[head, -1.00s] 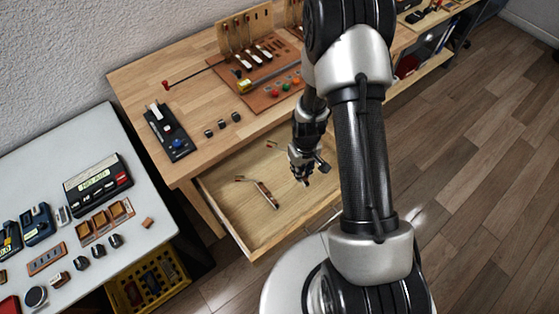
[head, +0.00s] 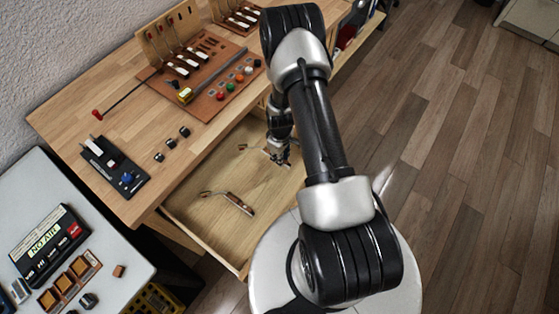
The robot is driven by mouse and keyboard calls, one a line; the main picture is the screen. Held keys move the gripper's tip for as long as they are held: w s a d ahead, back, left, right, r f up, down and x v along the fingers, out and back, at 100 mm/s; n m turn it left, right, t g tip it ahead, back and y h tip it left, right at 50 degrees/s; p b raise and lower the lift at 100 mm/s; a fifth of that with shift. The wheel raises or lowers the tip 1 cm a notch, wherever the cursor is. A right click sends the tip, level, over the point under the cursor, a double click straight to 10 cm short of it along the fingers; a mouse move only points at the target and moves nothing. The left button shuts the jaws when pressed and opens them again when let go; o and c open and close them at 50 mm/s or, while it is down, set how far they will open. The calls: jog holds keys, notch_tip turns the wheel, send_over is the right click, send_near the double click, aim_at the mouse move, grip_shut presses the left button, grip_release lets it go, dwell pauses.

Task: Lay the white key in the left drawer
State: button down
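The left drawer (head: 187,226) is pulled open under the wooden bench. A thin brown part with a metal end (head: 238,204) lies on its floor. My gripper (head: 279,160) is low over the drawer's right part, pointing down, to the right of that part. A small pale piece shows at its fingertips; I cannot tell whether it is the white key or whether the fingers are shut on it. Several white keys (head: 180,70) sit in the brown action rack on the bench. My arm hides the drawer's right end.
A brown board (head: 207,104) with coloured buttons and a yellow-ended rod lies on the bench. A dark block with a blue knob (head: 128,178) and several small black blocks (head: 171,143) stand near the drawer. A grey table (head: 22,182) carries a display box (head: 48,242).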

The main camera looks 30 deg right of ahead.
jog(key=shift+f+b, duration=0.3)
jog(key=shift+f, duration=1)
jog(key=shift+f, duration=0.2)
jog(key=c, duration=1.5)
grip_release()
jog(key=shift+r, duration=0.1)
